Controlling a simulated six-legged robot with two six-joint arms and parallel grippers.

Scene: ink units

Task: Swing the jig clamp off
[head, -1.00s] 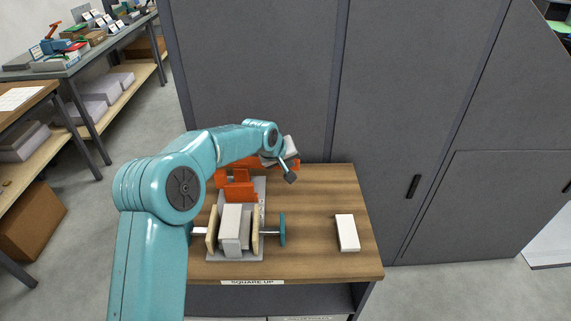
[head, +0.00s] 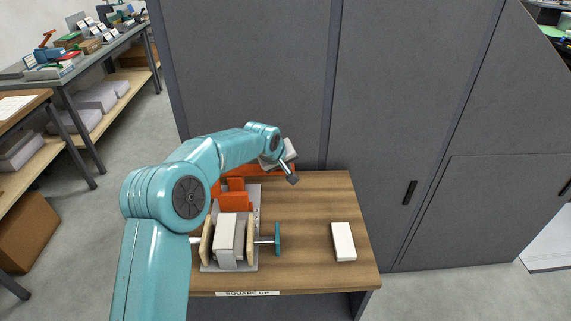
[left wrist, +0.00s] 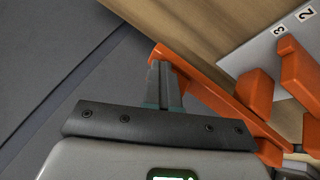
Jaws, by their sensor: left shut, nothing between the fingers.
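The jig (head: 214,267) is a grey plate on the wooden table, holding a grey block (head: 228,240) between two pale wooden cheeks. A screw with a teal handle (head: 277,239) sticks out to its right. Orange clamp parts (head: 236,192) stand behind the block; a long orange arm (left wrist: 196,68) runs diagonally in the left wrist view. My left gripper (head: 290,178) is over the table's back edge, at the orange arm. In the left wrist view its fingers (left wrist: 160,82) are together, beside the orange arm's end; whether they touch it I cannot tell. My right gripper is not seen.
A white block (head: 343,241) lies on the right of the table (head: 303,220), with bare wood around it. Tall grey cabinets (head: 255,80) stand close behind. A "SQUARE UP" label is on the front edge. Benches with items stand at the left.

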